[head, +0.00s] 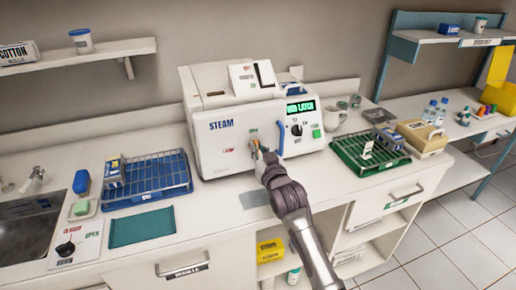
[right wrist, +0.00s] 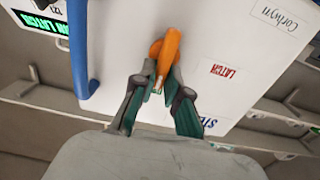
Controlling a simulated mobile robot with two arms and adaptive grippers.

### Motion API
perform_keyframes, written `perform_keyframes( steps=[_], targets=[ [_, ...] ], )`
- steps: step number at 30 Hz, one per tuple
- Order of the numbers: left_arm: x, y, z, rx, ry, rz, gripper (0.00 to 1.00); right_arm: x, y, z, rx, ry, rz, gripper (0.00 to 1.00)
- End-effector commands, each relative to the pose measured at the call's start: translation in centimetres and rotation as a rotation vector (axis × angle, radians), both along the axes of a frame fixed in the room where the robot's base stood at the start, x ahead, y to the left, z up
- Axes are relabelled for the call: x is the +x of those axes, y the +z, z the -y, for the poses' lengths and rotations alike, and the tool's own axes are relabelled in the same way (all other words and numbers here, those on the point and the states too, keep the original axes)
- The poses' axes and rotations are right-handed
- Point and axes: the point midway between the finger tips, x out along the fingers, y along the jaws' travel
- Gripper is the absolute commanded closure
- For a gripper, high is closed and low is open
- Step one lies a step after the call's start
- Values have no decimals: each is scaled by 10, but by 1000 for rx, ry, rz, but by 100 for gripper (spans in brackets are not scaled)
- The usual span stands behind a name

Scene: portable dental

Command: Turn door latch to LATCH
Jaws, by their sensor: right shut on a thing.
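The white STEAM sterilizer (head: 220,135) stands on the counter against the wall. Its orange door latch (right wrist: 168,52) is on the white door front (right wrist: 205,30), near a red LATCH label (right wrist: 223,70). My right gripper (head: 262,153) reaches the door from the front; in the right wrist view its fingers (right wrist: 160,88) are closed around the orange latch. The fingers hide part of the latch, and its exact turned position is hard to tell. The green display (head: 300,107) is lit and its text seems to include LATCH. My left gripper is not in view.
A blue door handle (right wrist: 80,50) stands beside the latch. A blue wire rack (head: 150,180) is left of the sterilizer and a green rack (head: 368,153) right of it. A teal mat (head: 141,227) lies at the counter front. A sink (head: 25,235) is at far left.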

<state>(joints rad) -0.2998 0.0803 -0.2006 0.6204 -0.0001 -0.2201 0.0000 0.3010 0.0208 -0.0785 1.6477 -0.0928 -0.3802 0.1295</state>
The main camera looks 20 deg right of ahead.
Motion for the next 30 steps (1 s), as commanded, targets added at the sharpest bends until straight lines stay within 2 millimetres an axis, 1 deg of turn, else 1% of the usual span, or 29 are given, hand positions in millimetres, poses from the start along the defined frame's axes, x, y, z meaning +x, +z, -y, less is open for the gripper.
perform_keyframes(
  steps=[8,14,20,30],
  targets=[
    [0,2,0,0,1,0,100,1,2,0,-28,0,4,100],
    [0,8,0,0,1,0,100,1,4,-1,-121,-1,8,100],
    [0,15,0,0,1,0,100,1,5,-4,-282,-1,15,100],
    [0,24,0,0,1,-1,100,1,3,-8,-607,-4,29,100]
  ],
)
